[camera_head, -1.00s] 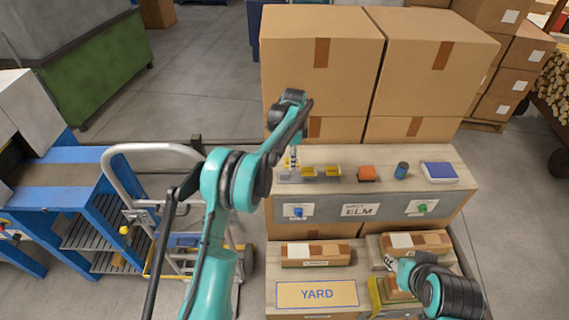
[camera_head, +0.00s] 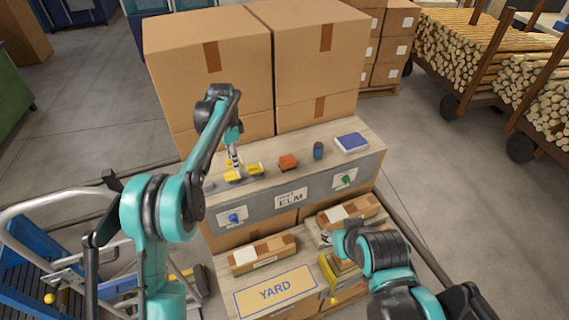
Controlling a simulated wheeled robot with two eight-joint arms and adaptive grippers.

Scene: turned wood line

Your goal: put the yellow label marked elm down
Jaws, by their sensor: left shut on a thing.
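My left gripper (camera_head: 234,166) is low over the left part of the wooden shelf top (camera_head: 275,145). It is shut on a small yellow label (camera_head: 234,176), whose marking is too small to read. A second yellow label piece (camera_head: 257,169) sits just right of it. I cannot tell whether the held label touches the shelf. My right gripper (camera_head: 331,243) is at the lower boxes, partly hidden by its own arm, and its fingers are not clear. A white sign reading ELM (camera_head: 291,198) is on the shelf's grey front.
An orange block (camera_head: 288,161), a dark blue can (camera_head: 318,150) and a blue-and-white box (camera_head: 351,142) stand right of the labels. Large cartons (camera_head: 208,65) rise behind.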

